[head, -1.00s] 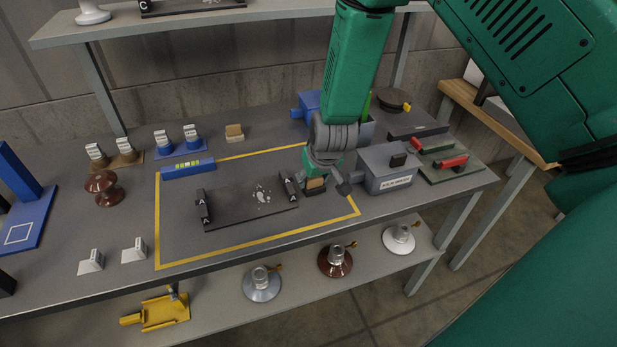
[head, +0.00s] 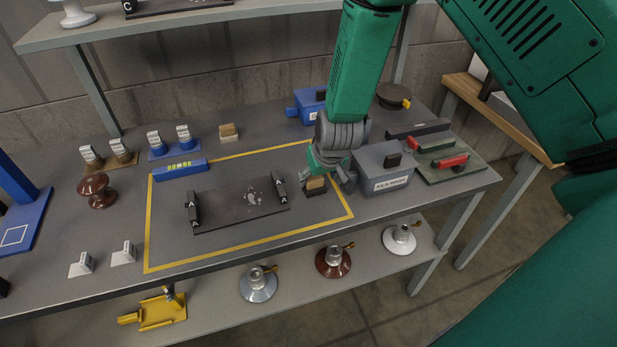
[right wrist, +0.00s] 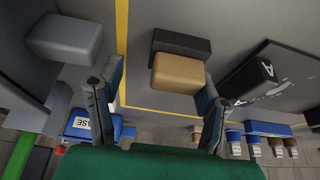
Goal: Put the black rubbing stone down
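The black rubbing stone (head: 316,189) has a tan block on a dark base. It appears to rest on the table, just inside the right side of the yellow outline, beside the dark plate. In the right wrist view its tan top (right wrist: 178,75) lies between the fingers. My right gripper (head: 329,182) is low over it with the fingers spread. In the right wrist view the gripper (right wrist: 161,88) shows a clear gap at the left finger, while the right finger is close to the stone. My left gripper is not in view.
A grey labelled box (head: 383,170) stands close to the right of my gripper. The dark plate (head: 240,208) with black end blocks lies left of the stone. A similar tan block on a pale base (head: 229,133) stands behind the outline. The front strip of table is mostly clear.

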